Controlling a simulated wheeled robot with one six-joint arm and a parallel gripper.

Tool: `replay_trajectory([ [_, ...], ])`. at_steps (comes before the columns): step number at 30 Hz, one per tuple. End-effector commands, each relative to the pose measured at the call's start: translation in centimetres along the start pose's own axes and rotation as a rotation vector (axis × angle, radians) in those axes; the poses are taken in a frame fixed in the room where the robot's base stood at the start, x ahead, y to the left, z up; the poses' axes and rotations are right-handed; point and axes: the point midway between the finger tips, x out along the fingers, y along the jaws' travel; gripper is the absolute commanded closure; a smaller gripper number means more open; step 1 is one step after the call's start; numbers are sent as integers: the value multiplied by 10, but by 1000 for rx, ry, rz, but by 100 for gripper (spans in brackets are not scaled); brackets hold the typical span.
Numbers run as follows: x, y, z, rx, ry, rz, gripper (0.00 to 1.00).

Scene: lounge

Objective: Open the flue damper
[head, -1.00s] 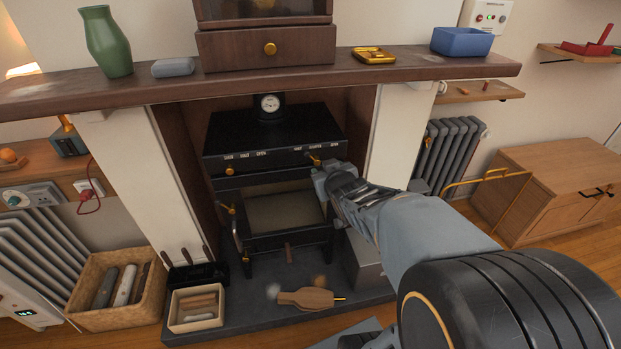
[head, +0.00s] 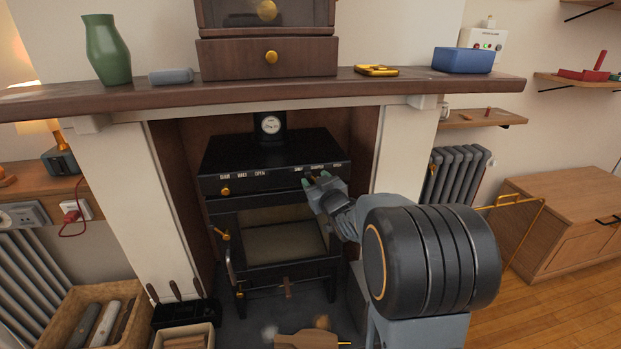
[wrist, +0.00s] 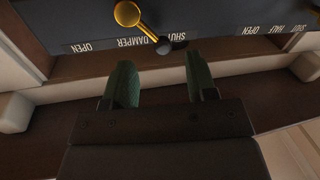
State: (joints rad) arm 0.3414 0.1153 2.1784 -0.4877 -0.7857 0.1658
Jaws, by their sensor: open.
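The black stove (head: 270,165) stands in the fireplace recess, with white labels along its upper front. In the wrist view the labels are upside down. A brass-knobbed lever (wrist: 127,14) with a dark end lies by the words SHUT and DAMPER; OPEN is farther left there. My gripper (head: 318,183) is at the right part of the stove's upper front and hides that lever in the head view. In the wrist view my gripper (wrist: 160,78) shows two green fingers apart with nothing between them. The lever's dark end is just beyond the fingertips; I cannot tell whether they touch.
A second brass knob (head: 226,191) is on the left of the stove front. The wooden mantel (head: 415,86) overhangs above. A tool box (head: 185,312) and a basket (head: 62,322) stand at lower left. A radiator (head: 457,174) and a wooden cabinet (head: 562,215) stand to the right.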

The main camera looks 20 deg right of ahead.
Motion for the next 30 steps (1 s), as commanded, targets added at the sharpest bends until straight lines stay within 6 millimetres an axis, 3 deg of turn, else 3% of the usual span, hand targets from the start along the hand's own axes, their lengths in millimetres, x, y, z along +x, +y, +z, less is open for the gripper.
replay_trajectory([
  [3, 18, -1, 2, 0, -1, -2, 48],
  [9, 36, -1, 0, -1, -1, -1, 48],
  [22, 43, 0, 0, 0, -1, 0, 48],
  [30, 42, 0, 0, -1, -1, 0, 73],
])
